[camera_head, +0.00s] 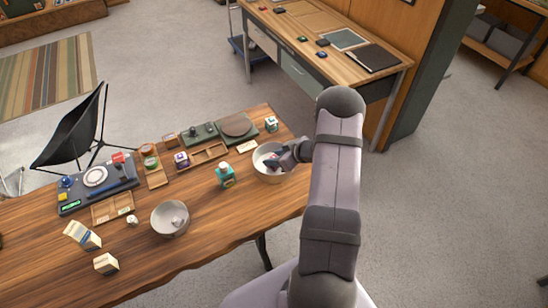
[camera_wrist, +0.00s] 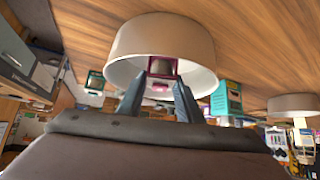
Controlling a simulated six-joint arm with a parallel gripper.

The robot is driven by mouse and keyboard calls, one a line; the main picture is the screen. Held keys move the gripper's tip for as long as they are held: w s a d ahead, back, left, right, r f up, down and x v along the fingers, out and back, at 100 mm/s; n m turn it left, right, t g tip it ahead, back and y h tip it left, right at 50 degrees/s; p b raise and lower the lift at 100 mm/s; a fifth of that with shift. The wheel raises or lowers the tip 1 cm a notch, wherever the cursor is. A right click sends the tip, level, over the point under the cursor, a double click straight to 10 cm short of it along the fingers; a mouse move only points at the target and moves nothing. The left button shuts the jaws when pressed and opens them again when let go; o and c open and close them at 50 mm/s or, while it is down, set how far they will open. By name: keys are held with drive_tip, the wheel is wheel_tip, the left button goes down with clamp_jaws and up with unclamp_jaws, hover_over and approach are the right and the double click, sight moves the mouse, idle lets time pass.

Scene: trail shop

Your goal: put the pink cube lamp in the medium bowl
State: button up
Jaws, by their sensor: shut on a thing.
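The pink cube lamp (camera_wrist: 163,67) has a dark pink frame and is held between the fingertips of my gripper (camera_wrist: 168,84) in the wrist view. The lamp is at the mouth of a pale round bowl (camera_wrist: 160,40), inside its rim outline; whether it touches the bottom is unclear. In the head view, my gripper (camera_head: 277,160) reaches into this bowl (camera_head: 285,177) at the table's right end, and little of the lamp shows. A second, similar bowl (camera_head: 160,225) stands at the front left with a small pale thing inside. It also shows in the wrist view (camera_wrist: 292,105).
Behind are a small box (camera_head: 271,124), a round dark plate (camera_head: 236,124) and wooden trays (camera_head: 209,153). Cartons (camera_head: 105,264) stand front left.

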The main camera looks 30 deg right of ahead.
drive_tip(key=shift+f, duration=0.15)
drive_tip(key=o, duration=1.1)
drive_tip(key=shift+c, duration=0.2)
drive_tip(key=shift+r, duration=0.2)
drive_tip(key=b+v, duration=0.1)
drive_tip(key=v, duration=1.1)
wheel_tip(320, 180, up, 7)
drive_tip(key=w+a+m+g+h, duration=0.1)
drive_tip(key=w+a+m+h, duration=0.15)
drive_tip(key=h, duration=0.35)
drive_tip(key=s+a+m+g+y, duration=0.2)
drive_tip(key=s+a+g, duration=0.5)
drive_tip(key=s+a, duration=1.2)
drive_tip(key=s, duration=0.3)
drive_tip(key=shift+a+r+y, duration=0.3)
drive_tip(key=shift+a+r, duration=0.05)
